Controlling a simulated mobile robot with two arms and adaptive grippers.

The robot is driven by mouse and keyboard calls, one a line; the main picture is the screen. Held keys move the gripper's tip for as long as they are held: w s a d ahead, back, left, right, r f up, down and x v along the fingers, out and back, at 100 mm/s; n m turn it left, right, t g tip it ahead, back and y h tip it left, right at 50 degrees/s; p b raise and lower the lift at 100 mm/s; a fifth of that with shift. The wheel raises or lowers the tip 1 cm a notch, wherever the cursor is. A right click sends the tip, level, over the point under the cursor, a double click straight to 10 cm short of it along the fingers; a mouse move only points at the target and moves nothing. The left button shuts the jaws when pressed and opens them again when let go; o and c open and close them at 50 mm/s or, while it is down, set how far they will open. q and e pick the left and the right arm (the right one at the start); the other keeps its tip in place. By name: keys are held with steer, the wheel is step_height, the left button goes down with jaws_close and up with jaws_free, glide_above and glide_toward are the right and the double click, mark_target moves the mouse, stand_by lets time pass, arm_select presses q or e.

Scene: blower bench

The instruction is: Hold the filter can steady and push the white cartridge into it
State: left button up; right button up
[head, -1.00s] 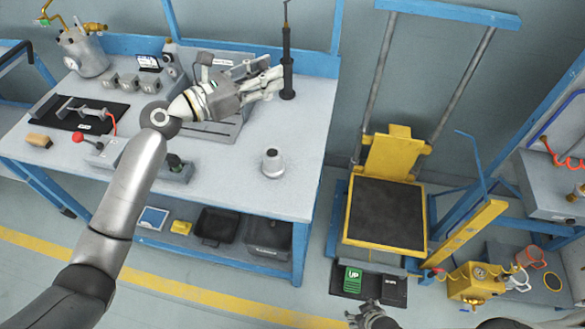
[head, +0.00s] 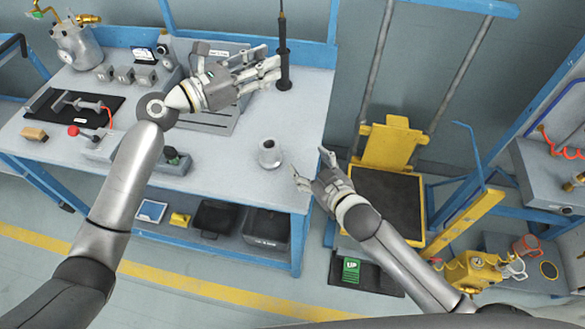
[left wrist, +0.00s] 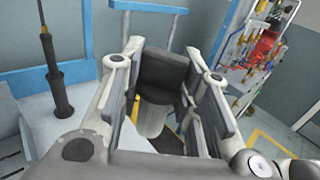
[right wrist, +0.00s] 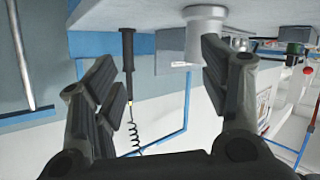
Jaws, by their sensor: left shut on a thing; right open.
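A black upright tool (head: 283,60) stands behind the left gripper. A grey panel (head: 215,122) lies under the left arm. A yellow lift (head: 390,150) stands right of the bench. The bench top (head: 230,175) around the cartridge is clear.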

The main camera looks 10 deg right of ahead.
steer(key=m+y, duration=0.1)
steer(key=y, duration=0.1)
glide_toward(274, 153)
steer(key=shift+w+a, duration=0.1)
steer(key=shift+w, duration=0.35)
steer(key=x, duration=1.1)
steer(key=shift+w+a+f, duration=0.15)
steer(key=shift+w+a, duration=0.1)
steer(key=c, duration=1.2)
steer(key=shift+c, duration=0.2)
